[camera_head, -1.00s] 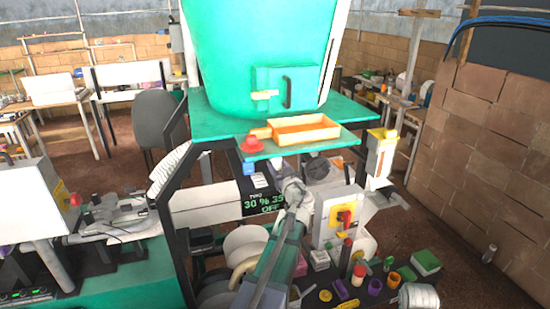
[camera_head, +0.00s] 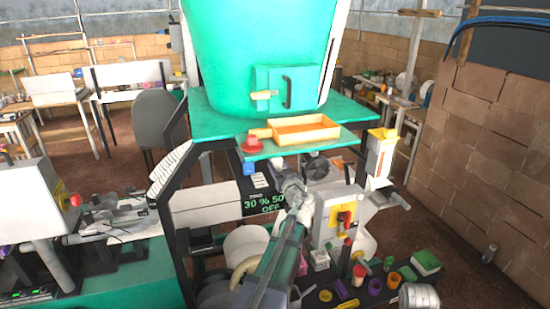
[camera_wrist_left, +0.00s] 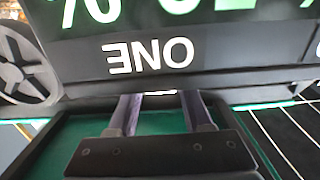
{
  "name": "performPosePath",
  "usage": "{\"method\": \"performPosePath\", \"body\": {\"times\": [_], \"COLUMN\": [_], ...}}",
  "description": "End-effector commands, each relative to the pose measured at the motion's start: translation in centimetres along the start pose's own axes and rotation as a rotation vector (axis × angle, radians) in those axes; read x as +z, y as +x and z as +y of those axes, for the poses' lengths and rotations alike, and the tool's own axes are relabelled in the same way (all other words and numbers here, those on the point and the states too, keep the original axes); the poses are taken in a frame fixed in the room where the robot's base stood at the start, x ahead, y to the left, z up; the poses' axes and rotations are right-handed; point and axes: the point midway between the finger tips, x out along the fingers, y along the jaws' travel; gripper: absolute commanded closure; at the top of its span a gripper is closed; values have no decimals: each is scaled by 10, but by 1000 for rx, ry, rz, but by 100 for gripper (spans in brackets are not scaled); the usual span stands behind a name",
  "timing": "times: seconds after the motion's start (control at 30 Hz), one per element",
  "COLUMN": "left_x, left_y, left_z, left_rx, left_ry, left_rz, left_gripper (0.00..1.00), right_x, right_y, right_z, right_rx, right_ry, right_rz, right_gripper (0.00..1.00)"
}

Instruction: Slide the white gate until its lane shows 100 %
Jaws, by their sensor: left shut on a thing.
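A dark display (camera_head: 262,203) under the green hopper reads "30 %", a second figure beginning "50", and "OFF" below; my arm cuts off its right end. My left gripper (camera_head: 289,182) is at the display's right end. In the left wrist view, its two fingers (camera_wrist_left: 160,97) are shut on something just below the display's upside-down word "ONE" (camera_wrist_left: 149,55). Only a thin pale sliver (camera_wrist_left: 158,93) shows between the fingertips; it seems to be the white gate, mostly hidden by the gripper. My right gripper is not in view.
The green hopper (camera_head: 255,45) stands above, with an orange tray (camera_head: 306,130) on the shelf below it. A white box with a red switch (camera_head: 344,217) stands close right of my arm. Small coloured parts and a green box (camera_head: 426,262) crowd the lower bench.

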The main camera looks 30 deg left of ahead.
Motion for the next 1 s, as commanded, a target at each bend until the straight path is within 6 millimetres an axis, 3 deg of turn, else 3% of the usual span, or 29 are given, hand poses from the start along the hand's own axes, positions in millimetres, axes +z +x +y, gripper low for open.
{"method": "performPosePath", "body": {"times": [1.0], "left_x": [0], "left_y": [-17], "left_z": [0], "left_rx": [-1], "left_ry": [-1], "left_rz": [0], "left_gripper": [99], "right_x": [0], "right_y": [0], "right_z": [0], "right_rx": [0], "right_ry": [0], "right_rz": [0], "right_gripper": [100]}}
